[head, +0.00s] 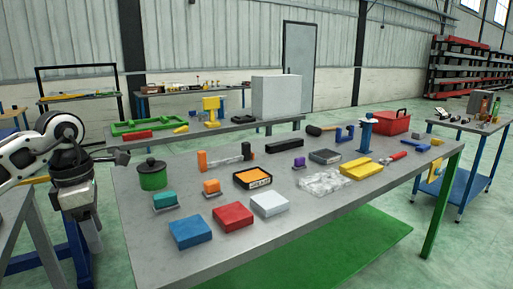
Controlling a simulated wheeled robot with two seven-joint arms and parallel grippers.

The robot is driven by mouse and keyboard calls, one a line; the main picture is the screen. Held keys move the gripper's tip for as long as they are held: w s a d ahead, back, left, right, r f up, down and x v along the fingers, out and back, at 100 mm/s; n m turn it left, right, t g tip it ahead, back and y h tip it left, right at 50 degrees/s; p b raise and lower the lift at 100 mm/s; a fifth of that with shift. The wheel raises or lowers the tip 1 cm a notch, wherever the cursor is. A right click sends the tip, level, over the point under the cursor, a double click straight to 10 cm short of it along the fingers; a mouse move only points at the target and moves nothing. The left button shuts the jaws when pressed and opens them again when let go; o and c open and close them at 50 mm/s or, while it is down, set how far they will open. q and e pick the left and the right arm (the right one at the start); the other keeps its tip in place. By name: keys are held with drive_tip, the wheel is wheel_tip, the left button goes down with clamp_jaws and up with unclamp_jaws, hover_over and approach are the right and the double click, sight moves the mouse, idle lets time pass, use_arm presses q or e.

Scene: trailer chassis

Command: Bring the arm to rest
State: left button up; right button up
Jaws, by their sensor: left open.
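My left arm comes in from the left edge of the head view. My right arm and right gripper do not show.
The bench holds blue (190,231), red (233,217) and white (269,204) boxes, a yellow block (361,169), a clear bag (324,183) and a red toolbox (391,122). A side table (12,222) stands at lower left. Bare bench top lies along the front edge.

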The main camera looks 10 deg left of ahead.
use_arm(q)
drive_tip(key=d+f+g+h, duration=0.1)
drive_tip(key=d+f+h, duration=0.3)
drive_tip(key=d, duration=0.5)
drive_tip(key=d+f+h, duration=0.4)
drive_tip(key=d, duration=0.6)
drive_tip(key=s+d+r+n+t+h, duration=0.25)
drive_tip(key=d+n+h, duration=0.45)
drive_tip(key=d+h, duration=0.45)
drive_tip(key=a+f+n+t+y, duration=0.2)
drive_tip(key=f+n+t+y, duration=0.4)
drive_tip(key=n, duration=0.8)
drive_tip(key=a+f+n+t+y, duration=0.35)
drive_tip(key=n+t+y, duration=0.25)
drive_tip(key=n+t, duration=0.5)
drive_tip(key=s+a+f+n+g+y, duration=0.1)
drive_tip(key=s+f+n+g+y, duration=0.1)
drive_tip(key=s+f+n+g, duration=0.2)
drive_tip(key=s+a+f+n+g+y, duration=0.2)
drive_tip(key=s+f+n+g+y, duration=0.1)
drive_tip(key=s+f+n, duration=0.4)
wheel_tip(320, 180, down, 3)
drive_tip(key=shift+a+f+n+g, duration=0.25)
drive_tip(key=shift+n+g, duration=0.15)
drive_tip(key=shift+g, duration=0.25)
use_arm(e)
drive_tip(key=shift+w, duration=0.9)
